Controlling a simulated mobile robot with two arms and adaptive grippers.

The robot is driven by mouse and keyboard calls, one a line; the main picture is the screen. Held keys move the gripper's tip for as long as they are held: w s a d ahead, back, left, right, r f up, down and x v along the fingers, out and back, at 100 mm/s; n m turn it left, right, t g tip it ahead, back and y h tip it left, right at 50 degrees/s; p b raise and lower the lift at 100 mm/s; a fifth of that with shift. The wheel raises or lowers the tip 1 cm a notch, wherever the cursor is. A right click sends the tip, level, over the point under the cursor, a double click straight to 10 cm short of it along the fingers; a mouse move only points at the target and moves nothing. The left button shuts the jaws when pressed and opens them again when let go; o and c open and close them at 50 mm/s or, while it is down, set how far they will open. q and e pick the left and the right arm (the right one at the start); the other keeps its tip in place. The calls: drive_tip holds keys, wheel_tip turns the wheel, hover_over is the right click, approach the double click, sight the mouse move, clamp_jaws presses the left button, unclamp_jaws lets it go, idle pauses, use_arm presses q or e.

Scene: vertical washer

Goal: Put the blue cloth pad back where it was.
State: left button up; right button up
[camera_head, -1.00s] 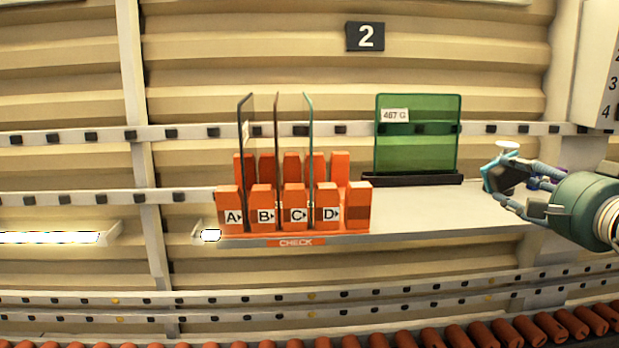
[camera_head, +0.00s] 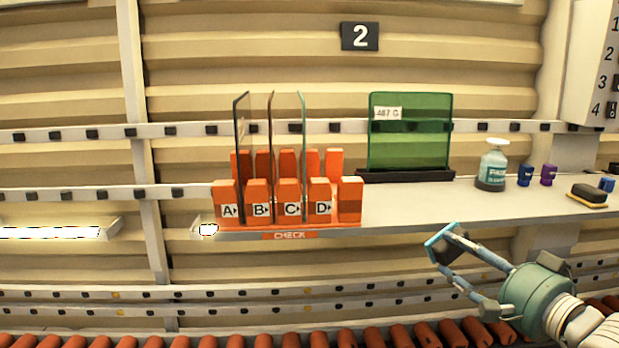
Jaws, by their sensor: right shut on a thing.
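My right gripper (camera_head: 442,246) is in front of the shelf and below its front edge, at the lower right. It is shut on a small, flat, light-blue thing at its fingertips, which looks like the blue cloth pad (camera_head: 433,241). The fingertips cover much of the pad. The pad is held tilted in the air, apart from the shelf. My left gripper is not in view.
The shelf (camera_head: 410,207) carries an orange rack (camera_head: 289,205) with upright panes, a green glass panel (camera_head: 410,135) in a dark base, a pump bottle (camera_head: 492,168), blue and purple containers, and a dark block (camera_head: 588,192). Rollers (camera_head: 400,336) run below.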

drive_tip(key=s+a+f+n+y, duration=0.1)
drive_tip(key=s+a+f, duration=0.3)
drive_tip(key=s+f, duration=0.3)
drive_tip(key=s+a+f+n+g+y, duration=0.1)
drive_tip(key=s+a+f, duration=0.4)
drive_tip(key=s, duration=0.6)
drive_tip(key=shift+s+f+y, duration=0.3)
drive_tip(key=shift+f+y, duration=0.1)
drive_tip(key=shift+f, duration=0.55)
